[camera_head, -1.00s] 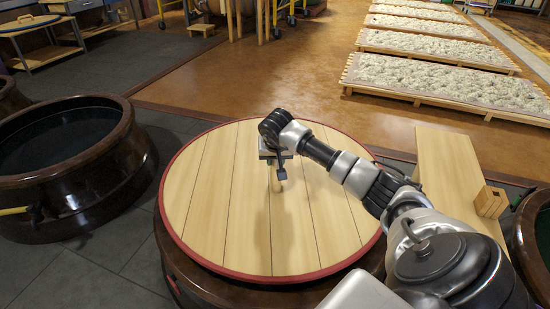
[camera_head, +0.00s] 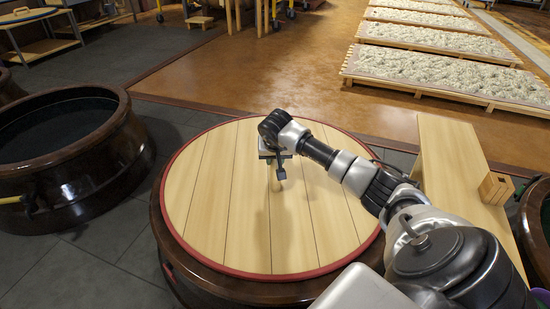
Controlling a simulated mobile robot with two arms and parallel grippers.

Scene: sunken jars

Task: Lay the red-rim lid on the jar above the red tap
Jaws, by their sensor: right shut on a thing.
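The red-rim lid (camera_head: 225,215) is a large round disc of pale wooden boards, roughly level, in the middle of the view. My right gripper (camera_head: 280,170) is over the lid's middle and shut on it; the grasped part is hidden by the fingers. A dark brown glazed jar (camera_head: 215,288) is under the lid, its side showing at the left and front. The lid covers its mouth, and I cannot tell whether lid and jar touch. A small red bit, perhaps the red tap (camera_head: 168,270), shows low on the jar's left. My left gripper is out of view.
An open brown jar (camera_head: 95,175) with a yellow tap (camera_head: 12,200) stands at left. A wooden board (camera_head: 450,165) with a small block (camera_head: 495,188) lies at right, near another jar (camera_head: 528,215). White-filled racks (camera_head: 440,75) stand behind on open floor.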

